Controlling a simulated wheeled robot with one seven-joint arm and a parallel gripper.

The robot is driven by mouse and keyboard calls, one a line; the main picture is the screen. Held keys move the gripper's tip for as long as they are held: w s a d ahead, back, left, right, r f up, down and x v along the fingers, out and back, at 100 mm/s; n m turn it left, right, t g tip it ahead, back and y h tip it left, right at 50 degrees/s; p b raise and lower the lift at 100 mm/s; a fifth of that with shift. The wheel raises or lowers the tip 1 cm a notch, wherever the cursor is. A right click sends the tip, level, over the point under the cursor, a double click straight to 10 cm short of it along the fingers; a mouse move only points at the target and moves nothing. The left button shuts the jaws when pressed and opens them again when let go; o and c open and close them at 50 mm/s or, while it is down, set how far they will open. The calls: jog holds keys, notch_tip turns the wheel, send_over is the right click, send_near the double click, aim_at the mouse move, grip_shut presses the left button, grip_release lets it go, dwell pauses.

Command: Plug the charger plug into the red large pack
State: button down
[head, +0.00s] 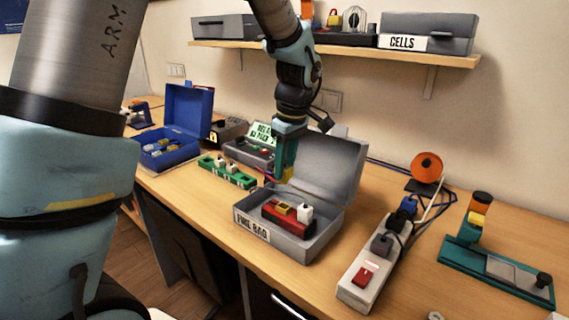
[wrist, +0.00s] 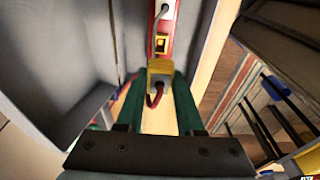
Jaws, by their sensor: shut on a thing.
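The red large pack (head: 287,223) lies in the open grey box labelled FIRE BAG (head: 318,246). It has a yellow socket (head: 284,208) and a white connector (head: 305,211) on top. My gripper (head: 286,168) is over the back left of the box, pointing down, shut on the yellow charger plug (head: 287,175). In the wrist view the plug (wrist: 160,70) sits between the teal fingertips, with a red and dark cable beneath it. The red pack (wrist: 163,20) and its yellow socket (wrist: 162,43) appear just beyond the plug. In the head view the plug is above the pack, apart from it.
The box's raised lid (head: 335,165) stands close to the right of my gripper. A green board (head: 228,172), a grey charger (head: 250,150) and a blue case (head: 180,145) are to the left. A power strip (head: 375,255) with cables is to the right.

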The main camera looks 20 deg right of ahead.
aim_at(284, 183)
dwell(0.3)
jog(key=shift+f+b, duration=2.05)
jog(key=shift+f, duration=0.9)
jog(key=shift+f+b, duration=0.75)
jog(key=shift+f, duration=0.6)
jog(key=shift+c, duration=2.3)
grip_release()
jog(key=shift+r, duration=0.1)
jog(key=r, duration=0.3)
jog(key=s+r+b, duration=0.1)
jog(key=r, duration=0.6)
jog(key=shift+s+d+r+b, duration=0.15)
jog(key=shift+d+r+b, duration=0.15)
jog(key=shift+d+b, duration=0.1)
jog(key=shift+a, duration=0.1)
